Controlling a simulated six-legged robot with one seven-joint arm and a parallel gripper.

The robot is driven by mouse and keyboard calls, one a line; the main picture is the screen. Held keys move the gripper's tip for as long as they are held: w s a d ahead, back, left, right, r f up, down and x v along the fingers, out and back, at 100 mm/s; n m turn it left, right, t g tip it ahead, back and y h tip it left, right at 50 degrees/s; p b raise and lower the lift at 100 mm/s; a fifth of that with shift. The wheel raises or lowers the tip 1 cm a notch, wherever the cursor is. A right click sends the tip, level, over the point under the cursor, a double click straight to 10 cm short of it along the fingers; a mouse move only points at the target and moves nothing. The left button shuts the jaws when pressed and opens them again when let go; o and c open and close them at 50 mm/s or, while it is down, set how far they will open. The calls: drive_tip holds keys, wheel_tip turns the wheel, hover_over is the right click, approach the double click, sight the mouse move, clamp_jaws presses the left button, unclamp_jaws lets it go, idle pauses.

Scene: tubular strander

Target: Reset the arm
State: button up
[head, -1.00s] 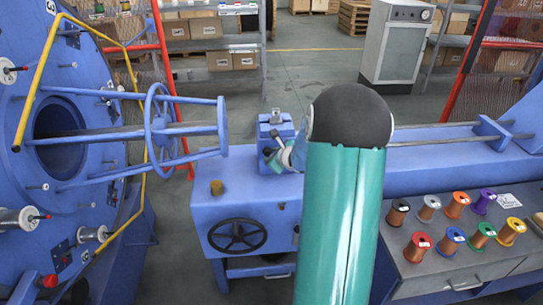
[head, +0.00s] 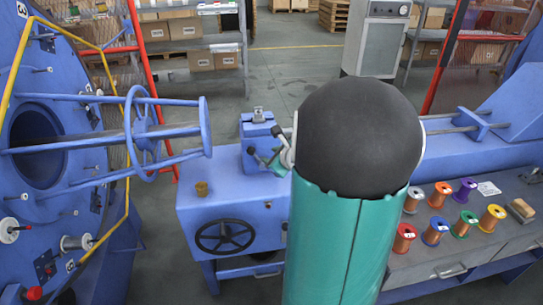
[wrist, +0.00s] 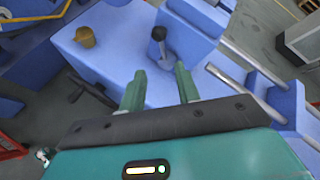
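My arm rises as a teal link with a black joint cap in the middle of the head view and hides part of the blue machine bed. My gripper (wrist: 160,92) shows in the wrist view with its two green fingers apart and nothing between them. It is above the blue machine bed (wrist: 110,45). A black-knobbed lever (wrist: 160,40) stands on the bed just beyond the fingers. In the head view the gripper is mostly hidden behind the arm, near the blue clamp block (head: 256,135).
A blue strander wheel with a tubular cage (head: 150,135) stands at left. A handwheel (head: 224,237) is on the bed's front. Several coloured wire spools (head: 435,233) sit on the bench at right. A grey cabinet (head: 376,40) and shelves stand behind, with open floor between.

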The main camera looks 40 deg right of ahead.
idle(0.3)
drive_tip(key=a+r+n+g+y, duration=0.1)
drive_tip(key=a+r+n+y, duration=0.25)
drive_tip(key=a+n, duration=0.7)
drive_tip(key=a+r+n+g+y, duration=0.1)
drive_tip(key=a+r+n+y, duration=0.4)
drive_tip(key=a, duration=1)
drive_tip(key=s+a+n+g+h, duration=0.1)
drive_tip(key=s+a+n, duration=0.3)
drive_tip(key=s+n, duration=0.4)
drive_tip(key=s+a+r+n+g+h, duration=0.1)
drive_tip(key=s+a+n+g+h, duration=0.1)
drive_tip(key=s+a+n+h, duration=0.2)
drive_tip(key=s+a+n, duration=0.1)
drive_tip(key=s+n, duration=0.2)
drive_tip(key=n, duration=0.2)
drive_tip(key=shift+s+r+g+h, duration=0.2)
drive_tip(key=shift+s+g+h, duration=0.1)
drive_tip(key=shift+s+h, duration=0.05)
